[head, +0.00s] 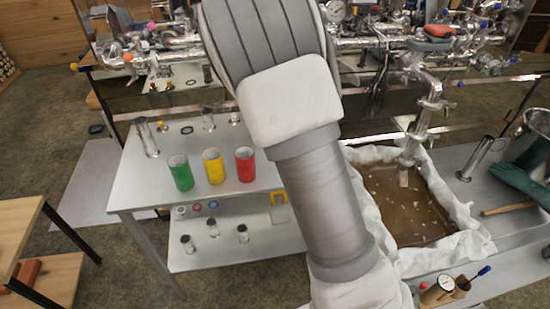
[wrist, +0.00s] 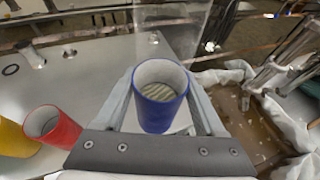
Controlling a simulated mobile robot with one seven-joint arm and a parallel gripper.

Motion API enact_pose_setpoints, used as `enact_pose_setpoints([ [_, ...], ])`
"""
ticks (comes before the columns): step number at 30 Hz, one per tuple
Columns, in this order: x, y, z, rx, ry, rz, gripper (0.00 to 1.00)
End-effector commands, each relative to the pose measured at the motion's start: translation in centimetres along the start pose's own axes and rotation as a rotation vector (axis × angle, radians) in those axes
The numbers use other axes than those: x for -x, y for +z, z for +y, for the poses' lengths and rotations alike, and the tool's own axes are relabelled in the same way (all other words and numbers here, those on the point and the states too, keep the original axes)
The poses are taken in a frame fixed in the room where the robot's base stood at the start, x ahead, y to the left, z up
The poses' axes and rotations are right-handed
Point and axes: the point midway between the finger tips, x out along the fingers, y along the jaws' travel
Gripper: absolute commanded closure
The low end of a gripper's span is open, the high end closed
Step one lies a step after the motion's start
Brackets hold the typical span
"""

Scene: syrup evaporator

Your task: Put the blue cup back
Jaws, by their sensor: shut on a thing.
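The blue cup (wrist: 159,98) is upright between the fingers of my gripper (wrist: 163,112) in the wrist view. My gripper is shut on it, and a pale surface shows below. I cannot tell whether the cup touches that surface. In the head view my arm hides both the cup and the gripper. A green cup (head: 180,172), a yellow cup (head: 214,166) and a red cup (head: 245,164) stand in a row on the metal table (head: 150,190). The red cup also shows in the wrist view (wrist: 52,127), left of my gripper, with part of the yellow cup (wrist: 14,138).
A cloth-lined pan (head: 405,205) of brown liquid lies right of my arm. Pipework (head: 160,52) runs along the back. Glass vials (head: 147,138) stand at the table's back. A wooden table (head: 20,235) is at far left. Bare tabletop lies in front of the cups.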

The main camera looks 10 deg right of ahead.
Motion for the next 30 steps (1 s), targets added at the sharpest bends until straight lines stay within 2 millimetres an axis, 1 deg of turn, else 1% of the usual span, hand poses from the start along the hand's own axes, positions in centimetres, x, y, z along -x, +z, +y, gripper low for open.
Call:
enact_pose_setpoints([
  [1, -0.3, -0.5, 1.0, 0.007, 0.004, 0.000, 0.93],
  [3, -0.9, -1.0, 2.1, 0.006, 0.003, 0.001, 0.93],
  [9, -2.2, -2.5, 5.4, 0.005, 0.004, -0.001, 0.93],
  [15, -3.5, -3.9, 8.2, 0.004, 0.002, -0.001, 0.93],
  [19, -4.0, -4.5, 9.3, 0.003, 0.001, -0.001, 0.93],
  [24, -4.3, -4.9, 9.7, 0.001, -0.001, -0.001, 0.93],
  [30, -5.1, -6.9, 9.7, 0.004, -0.001, -0.001, 0.93],
])
